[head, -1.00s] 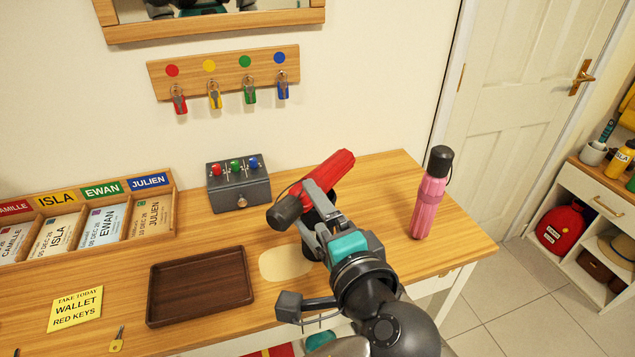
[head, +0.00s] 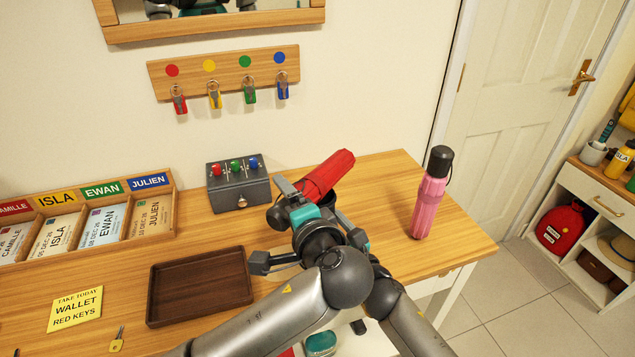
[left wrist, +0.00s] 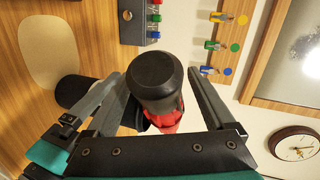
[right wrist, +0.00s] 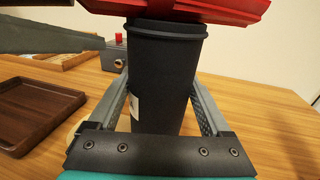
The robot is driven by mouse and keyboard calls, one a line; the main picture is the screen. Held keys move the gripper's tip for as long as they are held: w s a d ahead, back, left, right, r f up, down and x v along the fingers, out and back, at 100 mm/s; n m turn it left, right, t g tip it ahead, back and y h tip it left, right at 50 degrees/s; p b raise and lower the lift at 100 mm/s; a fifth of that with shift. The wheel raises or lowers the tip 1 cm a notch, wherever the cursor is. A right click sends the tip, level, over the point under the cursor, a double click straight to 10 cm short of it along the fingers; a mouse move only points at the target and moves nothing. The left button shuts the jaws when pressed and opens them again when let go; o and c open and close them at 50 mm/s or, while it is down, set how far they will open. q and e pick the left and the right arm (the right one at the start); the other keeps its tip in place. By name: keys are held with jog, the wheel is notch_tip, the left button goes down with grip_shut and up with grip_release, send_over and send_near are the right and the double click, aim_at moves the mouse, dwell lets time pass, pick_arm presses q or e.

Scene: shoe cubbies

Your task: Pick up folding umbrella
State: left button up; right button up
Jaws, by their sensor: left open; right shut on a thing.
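The folding umbrella (head: 325,178) has a red canopy and a black handle. It slants above the table, canopy toward the upper right. In the left wrist view the handle end (left wrist: 155,80) faces the camera. My left gripper (head: 290,200) is open, with a finger on either side of the handle. My right gripper (right wrist: 165,105) is shut on a dark upright cylinder (right wrist: 165,65) with a rimmed top. The umbrella's red canopy (right wrist: 180,10) crosses above that cylinder. In the head view my left arm hides most of the right gripper and cylinder.
A pink bottle (head: 430,195) stands on the table to the right. A brown tray (head: 200,287) lies at front left. A grey switch box (head: 238,188) and a pass organizer (head: 95,215) stand toward the wall. Table between umbrella and bottle is clear.

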pick_arm(q)
jog(key=shift+x, duration=0.8)
jog(key=shift+c, duration=0.4)
grip_shut()
jog(key=shift+d, duration=0.1)
